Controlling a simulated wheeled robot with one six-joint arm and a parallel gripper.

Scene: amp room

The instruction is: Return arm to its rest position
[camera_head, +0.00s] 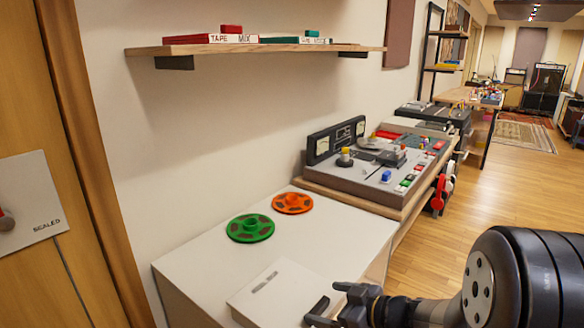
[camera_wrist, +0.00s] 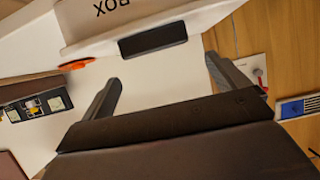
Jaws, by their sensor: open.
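My gripper (camera_head: 330,303) is at the bottom of the head view, above the near right part of the white cabinet top (camera_head: 340,225). Its two fingers are apart. In the wrist view the gripper (camera_wrist: 165,80) is open, and nothing shows held between the fingers. My dark arm reaches in from the lower right of the head view. A white box (camera_head: 282,295) lies on the cabinet top just left of the gripper. A white box face with the letters "BOX" also shows in the wrist view (camera_wrist: 180,20).
A green reel (camera_head: 250,228) and an orange reel (camera_head: 292,203) lie on the cabinet top. A wall shelf (camera_head: 255,48) holds tape boxes above. A wooden door (camera_head: 55,160) is at left. Open floor (camera_head: 440,225) lies right.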

